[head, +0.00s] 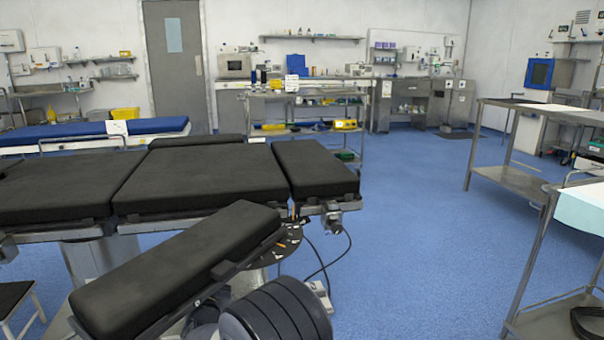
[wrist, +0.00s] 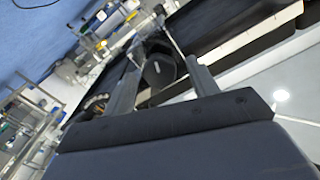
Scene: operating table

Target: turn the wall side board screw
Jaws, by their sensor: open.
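The operating table (head: 200,180) has black pads and fills the left and middle of the head view. A separate narrow padded board (head: 180,268) slants in front of it. A metal clamp (head: 334,218) sits at the table's right end. I cannot single out the wall side board screw. In the wrist view my gripper (wrist: 164,68) is open, its two grey fingers apart. A dark round part (wrist: 159,70) shows between the fingers, beyond or level with the tips; I cannot tell whether it is the screw. I see no contact.
A metal trolley (head: 305,110) with items stands behind the table. A steel side table (head: 520,180) stands at the right. A blue-topped bed (head: 60,132) is at the back left. Cables hang to the floor near the clamp. The blue floor (head: 420,230) right of the table is clear.

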